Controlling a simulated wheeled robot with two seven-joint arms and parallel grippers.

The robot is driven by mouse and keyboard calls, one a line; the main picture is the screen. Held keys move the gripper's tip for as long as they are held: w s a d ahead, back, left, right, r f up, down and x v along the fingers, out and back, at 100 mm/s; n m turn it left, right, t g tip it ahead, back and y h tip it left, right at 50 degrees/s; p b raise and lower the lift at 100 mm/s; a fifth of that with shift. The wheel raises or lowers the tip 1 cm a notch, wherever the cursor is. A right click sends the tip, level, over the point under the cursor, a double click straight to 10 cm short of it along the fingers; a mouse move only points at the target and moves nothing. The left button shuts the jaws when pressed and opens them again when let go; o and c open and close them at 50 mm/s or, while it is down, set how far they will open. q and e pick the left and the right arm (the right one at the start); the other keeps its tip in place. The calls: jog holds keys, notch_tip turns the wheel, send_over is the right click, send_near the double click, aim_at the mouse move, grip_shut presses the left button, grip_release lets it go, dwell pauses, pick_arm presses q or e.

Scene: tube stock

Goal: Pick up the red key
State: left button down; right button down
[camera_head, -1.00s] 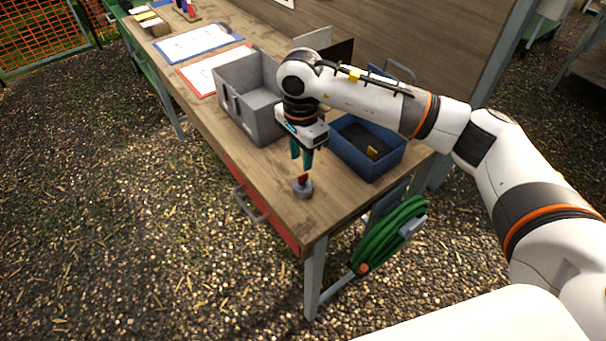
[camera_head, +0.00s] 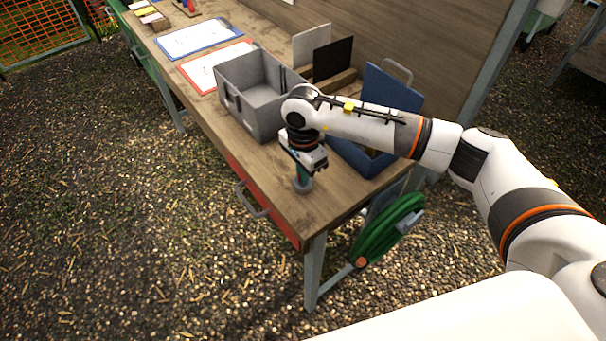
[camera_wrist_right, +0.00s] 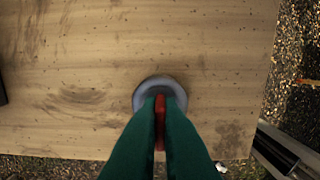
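The red key (camera_wrist_right: 159,118) stands upright in a round grey base (camera_wrist_right: 143,95) near the front corner of the wooden table. The same base (camera_head: 303,187) shows in the head view, where the fingers hide the key. My right gripper (camera_wrist_right: 160,102) points down over the base. Its green fingers are on both sides of the key, and the red fills the narrow gap between them, so it looks shut on the key. The key is still at the base. My left gripper is not in view.
A grey open bin (camera_head: 238,107) stands on the wooden table (camera_head: 240,161) behind the gripper. A blue box (camera_head: 366,163) with a raised lid (camera_head: 393,88) is to the right, partly behind my arm. Clipboards (camera_head: 198,38) lie farther back. The table's front edge is close.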

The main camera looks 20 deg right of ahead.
dwell(0.3)
notch_tip(320, 180, up, 10)
jog(key=b, duration=0.2)
jog(key=shift+f+b, duration=0.25)
jog(key=shift+b, duration=0.1)
jog(key=shift+f+b, duration=0.35)
jog(key=shift+b, duration=0.15)
notch_tip(320, 180, down, 6)
jog(key=b, duration=0.5)
jog(key=shift+r, duration=0.15)
jog(key=shift+b, duration=0.3)
jog(key=shift+f+b, duration=0.85)
